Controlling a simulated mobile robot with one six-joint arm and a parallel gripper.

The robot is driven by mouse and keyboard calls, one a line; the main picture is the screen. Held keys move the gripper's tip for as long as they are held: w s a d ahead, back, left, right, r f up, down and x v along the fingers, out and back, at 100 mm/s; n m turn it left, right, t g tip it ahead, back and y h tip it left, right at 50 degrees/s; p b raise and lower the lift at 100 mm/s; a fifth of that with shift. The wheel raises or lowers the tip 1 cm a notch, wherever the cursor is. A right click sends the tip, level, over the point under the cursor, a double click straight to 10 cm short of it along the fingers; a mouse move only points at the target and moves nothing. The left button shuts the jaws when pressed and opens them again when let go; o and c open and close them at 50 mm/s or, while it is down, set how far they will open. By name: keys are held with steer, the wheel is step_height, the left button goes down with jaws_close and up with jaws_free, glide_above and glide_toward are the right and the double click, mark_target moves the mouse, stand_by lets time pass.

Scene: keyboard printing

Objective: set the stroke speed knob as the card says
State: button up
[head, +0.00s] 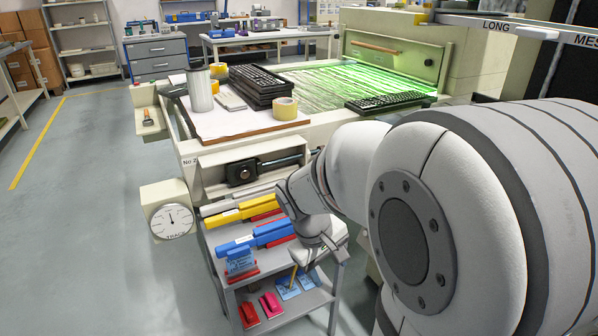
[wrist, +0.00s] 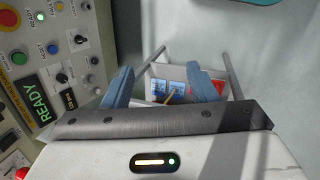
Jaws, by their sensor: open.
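A control panel (wrist: 45,60) fills the left of the wrist view, turned sideways. It carries several small dark knobs, among them one near the top (wrist: 80,40) and one by the display (wrist: 62,78). The labels are too small to read, so I cannot tell which is the stroke speed knob. My gripper (wrist: 163,86) is open and empty, its two blue-grey fingers wide apart, to the right of the panel and not touching it. Blue-and-white cards (head: 288,289) lie on the trolley's lower shelf; their text is unreadable.
The panel has a lit READY display (wrist: 38,100), a green button (wrist: 18,57) and a red one (wrist: 8,18). The trolley (head: 225,240) holds coloured tools below my arm. The printing table (head: 190,160) stands behind. Open floor (head: 90,200) lies left.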

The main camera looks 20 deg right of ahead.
steer(key=w+d+f+n+g+h+p, duration=0.15)
steer(key=w+d+n+h, duration=0.35)
steer(key=d, duration=0.5)
steer(key=w+d+f+n+h+p, duration=0.2)
steer(key=w+d+f+p, duration=0.1)
steer(key=w+d, duration=0.6)
steer(key=w+d+f+n+t+h+p, duration=0.1)
steer(key=w+d+f+n, duration=0.2)
steer(key=d+f, duration=0.5)
steer(key=w+d+f+n+t+h+p, duration=0.1)
steer(key=w+d+f+n+t+h, duration=0.1)
steer(key=d+f+n, duration=0.3)
steer(key=w+d+f, duration=0.1)
steer(key=d+f, duration=0.2)
steer(key=d, duration=0.3)
steer(key=shift+w+n+p, duration=0.3)
steer(key=shift+n+p, duration=0.1)
steer(key=shift+d, duration=0.1)
steer(key=shift+c, duration=0.4)
